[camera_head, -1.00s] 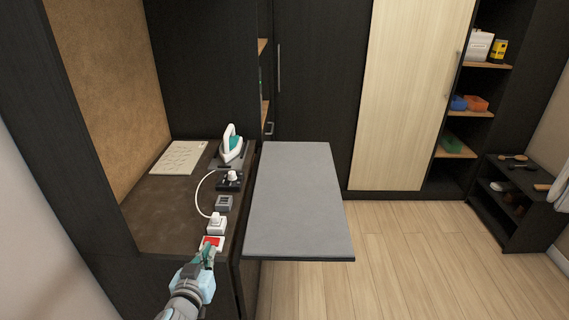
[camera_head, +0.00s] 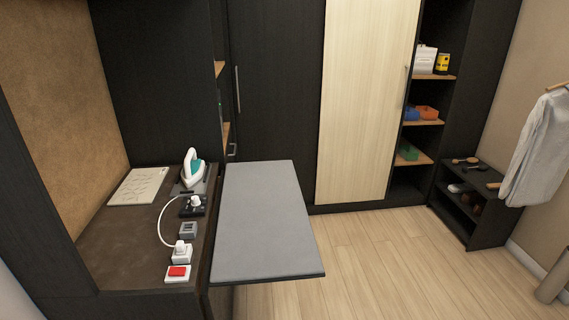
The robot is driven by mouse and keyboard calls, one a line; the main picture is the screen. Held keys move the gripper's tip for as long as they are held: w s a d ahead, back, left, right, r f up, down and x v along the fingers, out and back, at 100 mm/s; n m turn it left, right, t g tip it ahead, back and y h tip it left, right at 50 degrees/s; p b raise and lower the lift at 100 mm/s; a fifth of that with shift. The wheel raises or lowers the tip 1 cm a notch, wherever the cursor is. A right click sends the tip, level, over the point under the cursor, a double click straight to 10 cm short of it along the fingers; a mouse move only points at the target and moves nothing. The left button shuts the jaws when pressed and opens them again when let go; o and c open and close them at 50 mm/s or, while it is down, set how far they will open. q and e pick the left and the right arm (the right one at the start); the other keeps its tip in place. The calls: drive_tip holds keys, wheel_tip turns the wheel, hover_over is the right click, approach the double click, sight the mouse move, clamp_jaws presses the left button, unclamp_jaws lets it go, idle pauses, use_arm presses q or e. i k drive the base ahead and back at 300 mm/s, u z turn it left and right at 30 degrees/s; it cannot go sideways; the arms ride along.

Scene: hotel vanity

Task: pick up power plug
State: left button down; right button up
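A white power plug (camera_head: 180,247) stands on a white socket block (camera_head: 182,256) near the front of the brown counter. A white cord (camera_head: 162,226) curves from the plug area back toward a black block (camera_head: 193,209), which has a white knob-like piece (camera_head: 195,201) on top. A white switch box with a red rocker (camera_head: 178,272) sits in front of the socket. A small grey block (camera_head: 189,230) lies between the socket and the black block. Neither of my grippers shows now.
A white and teal iron (camera_head: 193,168) stands upright at the back of the brown counter (camera_head: 125,245), beside a cream sheet (camera_head: 140,186). A grey ironing board (camera_head: 262,225) juts out to the right. A shoe rack (camera_head: 470,205) and hanging shirt (camera_head: 540,150) stand at far right.

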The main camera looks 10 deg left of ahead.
sight(180, 248)
drive_tip(key=k, duration=0.5)
drive_tip(key=u, duration=0.3)
drive_tip(key=i, duration=0.35)
drive_tip(key=z, duration=0.65)
drive_tip(key=i, duration=1.05)
drive_tip(key=u, duration=2.5)
